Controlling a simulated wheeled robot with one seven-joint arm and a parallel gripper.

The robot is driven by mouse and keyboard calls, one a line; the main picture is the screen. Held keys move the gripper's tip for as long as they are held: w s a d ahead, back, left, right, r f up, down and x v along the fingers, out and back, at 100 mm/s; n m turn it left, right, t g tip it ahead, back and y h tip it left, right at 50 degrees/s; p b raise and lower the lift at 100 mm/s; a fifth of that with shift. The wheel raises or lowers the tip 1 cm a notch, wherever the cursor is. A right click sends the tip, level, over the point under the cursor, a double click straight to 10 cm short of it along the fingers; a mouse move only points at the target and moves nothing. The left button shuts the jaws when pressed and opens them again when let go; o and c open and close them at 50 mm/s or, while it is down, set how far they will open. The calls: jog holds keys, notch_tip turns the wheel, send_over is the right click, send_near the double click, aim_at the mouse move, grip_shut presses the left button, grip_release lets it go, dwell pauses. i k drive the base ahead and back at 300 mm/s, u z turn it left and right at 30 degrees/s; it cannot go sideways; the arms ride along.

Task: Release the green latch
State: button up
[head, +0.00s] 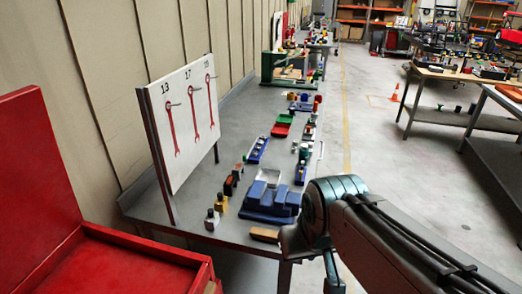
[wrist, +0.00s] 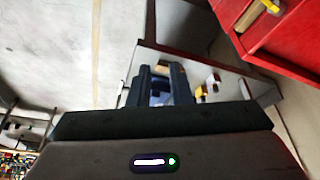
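I cannot make out a green latch for certain in either view. A green frame (head: 290,70) stands far along the bench in the head view, too small there to show a latch. My gripper (wrist: 161,72) shows in the wrist view with its two dark fingers apart and nothing held between them. Blue and white shapes on the bench show through the gap, beyond the fingers. In the head view my arm covers the lower right and the gripper itself is out of sight.
A red box (head: 130,265) stands near left. Open floor (head: 375,150) lies right of the bench; an orange cone (head: 395,93) stands farther off.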

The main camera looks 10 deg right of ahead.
aim_at(245, 156)
jog(key=z, duration=1.55)
jog(key=i, duration=2.25)
jog(key=u, duration=3)
